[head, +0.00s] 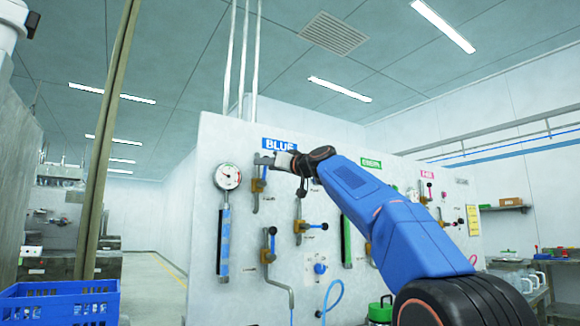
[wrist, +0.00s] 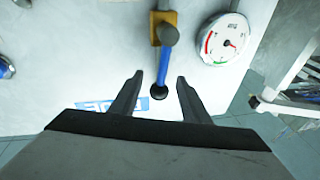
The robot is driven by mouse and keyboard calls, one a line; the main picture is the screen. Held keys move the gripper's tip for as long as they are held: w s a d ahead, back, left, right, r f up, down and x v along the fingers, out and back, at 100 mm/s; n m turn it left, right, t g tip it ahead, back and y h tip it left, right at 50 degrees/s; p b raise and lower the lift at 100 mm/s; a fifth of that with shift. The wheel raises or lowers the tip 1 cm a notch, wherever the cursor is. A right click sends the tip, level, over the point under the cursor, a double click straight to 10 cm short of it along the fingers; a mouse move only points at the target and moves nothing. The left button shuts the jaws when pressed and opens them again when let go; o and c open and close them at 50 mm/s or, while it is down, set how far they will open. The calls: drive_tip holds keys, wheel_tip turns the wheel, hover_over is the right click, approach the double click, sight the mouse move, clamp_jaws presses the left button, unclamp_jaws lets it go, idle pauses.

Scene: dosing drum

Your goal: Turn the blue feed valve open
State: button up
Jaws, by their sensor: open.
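The blue feed valve (head: 258,186) is on the wall panel below the BLUE label (head: 271,143) in the head view. It has a brass body (wrist: 165,28) and a blue lever (wrist: 162,66) ending in a dark round knob (wrist: 159,96). The lever points up from the body toward the label, which appears upside down in the wrist view. My gripper (wrist: 160,79) is open. Its two fingers stand either side of the lever's knob end, with a visible gap on both sides. In the head view my gripper (head: 266,159) is at the lever's top, and hides part of it.
A round gauge (head: 228,176) is just left of the valve; it also shows in the wrist view (wrist: 224,40). Other valves, including a lower blue-handled one (head: 269,245), are on the same panel (head: 210,150). A blue crate (head: 60,302) is at lower left.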

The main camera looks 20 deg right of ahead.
drive_tip(key=v, duration=1.6)
drive_tip(key=shift+f, duration=0.1)
